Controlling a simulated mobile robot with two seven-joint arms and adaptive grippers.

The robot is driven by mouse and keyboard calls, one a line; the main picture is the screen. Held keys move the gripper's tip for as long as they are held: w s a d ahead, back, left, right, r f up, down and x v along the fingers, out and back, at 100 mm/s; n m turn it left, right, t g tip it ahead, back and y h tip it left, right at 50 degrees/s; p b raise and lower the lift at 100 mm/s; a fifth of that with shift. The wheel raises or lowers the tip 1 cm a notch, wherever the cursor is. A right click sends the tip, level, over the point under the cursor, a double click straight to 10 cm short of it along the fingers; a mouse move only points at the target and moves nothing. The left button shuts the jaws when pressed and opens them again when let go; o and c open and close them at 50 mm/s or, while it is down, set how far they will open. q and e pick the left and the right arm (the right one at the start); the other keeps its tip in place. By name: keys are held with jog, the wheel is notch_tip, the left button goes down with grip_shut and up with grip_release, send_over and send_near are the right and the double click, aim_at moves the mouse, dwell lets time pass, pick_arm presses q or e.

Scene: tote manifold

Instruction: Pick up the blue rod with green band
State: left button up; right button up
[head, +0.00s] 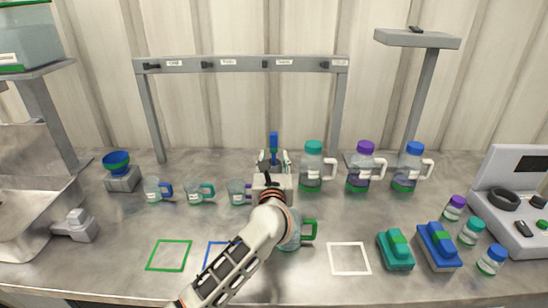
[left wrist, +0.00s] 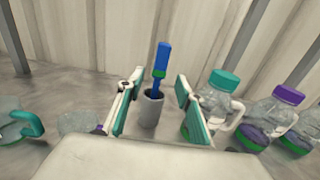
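The blue rod (head: 274,141) stands upright behind my left gripper in the head view. In the left wrist view the blue rod (left wrist: 162,58) leans slightly, its green band (left wrist: 158,73) near the lower part, and its lower end is inside a grey cylindrical holder (left wrist: 150,108). My left gripper (head: 273,160) is open and empty, its fingers pointing toward the rod. In the left wrist view the rod and holder show between the two fingertips (left wrist: 157,88), with gaps on both sides. My right gripper is out of view.
A teal-lidded bottle (head: 313,168) stands close right of the left gripper, with purple-lidded (head: 361,170) and blue-lidded (head: 409,168) bottles beyond. Handled cups, including a blue-handled one (head: 153,190), stand left. A grey rack (head: 240,64) spans behind. A white outlined square (head: 348,246) is empty.

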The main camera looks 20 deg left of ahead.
aim_at(274, 148)
pick_arm(q)
jog(key=b+x, duration=0.2)
jog(key=x, duration=0.3)
jog(key=shift+f, duration=0.1)
jog(key=shift+w, duration=0.25)
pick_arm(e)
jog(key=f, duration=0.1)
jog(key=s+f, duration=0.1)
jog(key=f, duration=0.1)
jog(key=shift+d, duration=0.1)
pick_arm(q)
jog(key=c, duration=1)
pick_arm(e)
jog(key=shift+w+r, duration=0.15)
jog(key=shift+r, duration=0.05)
